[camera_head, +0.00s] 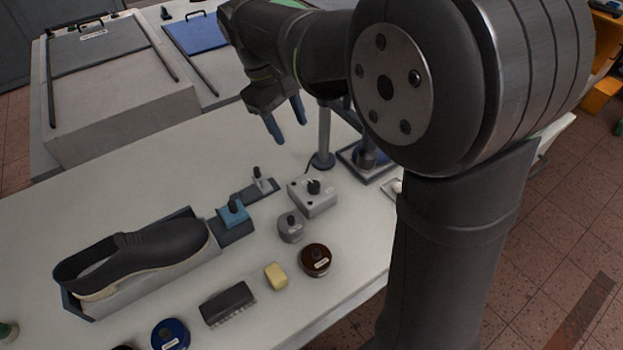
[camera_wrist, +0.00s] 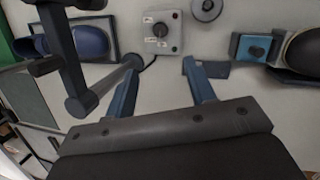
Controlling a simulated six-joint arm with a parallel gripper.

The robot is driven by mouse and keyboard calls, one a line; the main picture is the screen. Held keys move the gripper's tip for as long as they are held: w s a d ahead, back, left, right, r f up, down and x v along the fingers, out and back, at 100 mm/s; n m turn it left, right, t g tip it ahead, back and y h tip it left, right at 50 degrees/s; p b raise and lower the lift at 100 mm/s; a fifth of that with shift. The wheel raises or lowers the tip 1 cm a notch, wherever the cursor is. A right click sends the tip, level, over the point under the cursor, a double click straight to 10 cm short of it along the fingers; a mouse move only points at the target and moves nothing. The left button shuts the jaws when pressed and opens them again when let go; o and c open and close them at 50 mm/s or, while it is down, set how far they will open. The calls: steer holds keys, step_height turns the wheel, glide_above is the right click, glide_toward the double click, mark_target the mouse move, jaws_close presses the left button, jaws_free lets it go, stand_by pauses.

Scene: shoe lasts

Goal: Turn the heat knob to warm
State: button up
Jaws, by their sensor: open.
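The heat knob (camera_head: 314,187) is a small black knob on top of a light grey control box (camera_head: 318,204) on the white table. In the wrist view the knob (camera_wrist: 160,30) sits mid-box, with small white labels around it on the box (camera_wrist: 174,44); their wording is too small to read. My gripper (camera_head: 287,128) is open and empty, above the table and behind the box in the head view. In the wrist view its two blue fingers (camera_wrist: 158,82) are spread apart, with the box beyond their tips. Nothing touches the knob.
A lamp-like post (camera_head: 323,140) stands close by my gripper. A grey lidded tin (camera_head: 291,227), a brown tin (camera_head: 315,259), a yellow block (camera_head: 276,276), a brush (camera_head: 227,303) and a dark shoe (camera_head: 140,250) in a holder lie nearer. Free table lies left of the gripper.

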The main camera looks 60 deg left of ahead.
mark_target(314, 184)
steer(key=w+d+f+n, duration=0.1)
steer(key=f+n, duration=0.1)
steer(key=f, duration=0.3)
steer(key=w+d+f+n, duration=0.1)
steer(key=f+n, duration=0.1)
steer(key=f, duration=0.4)
steer(key=w+d+f+n+t, duration=0.1)
steer(key=f+n, duration=0.1)
steer(key=f, duration=0.3)
steer(key=shift+w+d+f+n+h, duration=0.15)
steer(key=shift+d+f+n+h, duration=0.1)
steer(key=shift+f+n+h, duration=0.1)
steer(key=c, duration=1)
steer(key=shift+m, duration=0.45)
steer(key=m+g, duration=0.1)
steer(key=m, duration=0.1)
steer(key=m+g+h, duration=0.1)
steer(key=m, duration=0.2)
steer(key=shift+w+a+m, duration=0.15)
steer(key=shift+m, duration=0.15)
steer(key=m+g, duration=0.2)
steer(key=m, duration=0.3)
steer(key=shift+w, duration=0.15)
steer(key=shift+r+m, duration=0.1)
steer(key=shift+m, duration=0.2)
